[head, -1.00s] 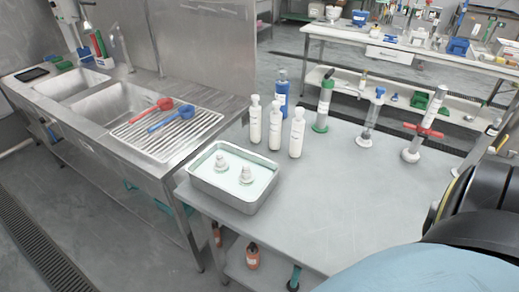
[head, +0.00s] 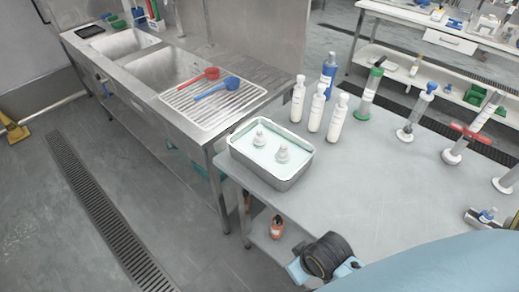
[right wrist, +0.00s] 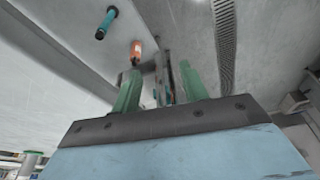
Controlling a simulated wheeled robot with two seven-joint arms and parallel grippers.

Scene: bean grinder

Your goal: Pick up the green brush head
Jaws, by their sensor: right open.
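I cannot make out a sure green brush head. A small green piece (head: 118,23) lies on the back ledge of the sink counter in the head view, too small to identify. A teal-green cylinder with a dark end (right wrist: 106,22) shows below the table in the right wrist view, and I cannot tell if it is the brush head. My right gripper (right wrist: 160,85) has two green fingers standing apart, open, with nothing held between them. In the head view a black and blue arm part of mine is at the table's front edge, its fingers hidden. My left gripper is not in view.
A metal tray (head: 306,166) with two white-topped pieces stands at the table's left corner, near several bottles. An orange bottle (right wrist: 136,50) stands below the table; it also shows in the head view (head: 277,227). The sink counter (head: 190,130) is left; bare floor lies beyond it.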

